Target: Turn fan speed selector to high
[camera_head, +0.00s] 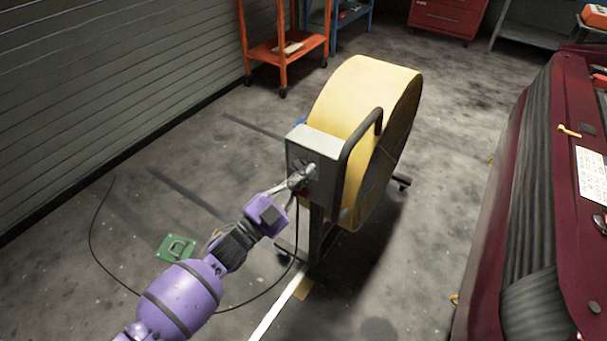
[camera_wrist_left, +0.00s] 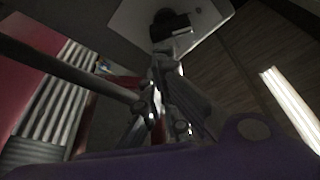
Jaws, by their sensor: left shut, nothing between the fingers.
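A large yellow drum fan (camera_head: 357,95) stands on a wheeled frame in the middle of the head view. A grey control box (camera_head: 325,155) is fixed to its near side. My left gripper (camera_head: 308,172) is shut at the front face of this box, with its fingertips at or very close to it. In the left wrist view the shut fingers (camera_wrist_left: 158,62) point at the pale box face (camera_wrist_left: 213,14), just below a dark selector knob (camera_wrist_left: 171,24). I cannot tell whether the fingers touch the knob. My right gripper is not in view.
A dark curved handle (camera_head: 352,150) rises beside the box. A black cable (camera_head: 92,235) loops over the floor to the left. A dark red car (camera_head: 560,130) stands at the right. An orange cart (camera_head: 284,45) is behind the fan.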

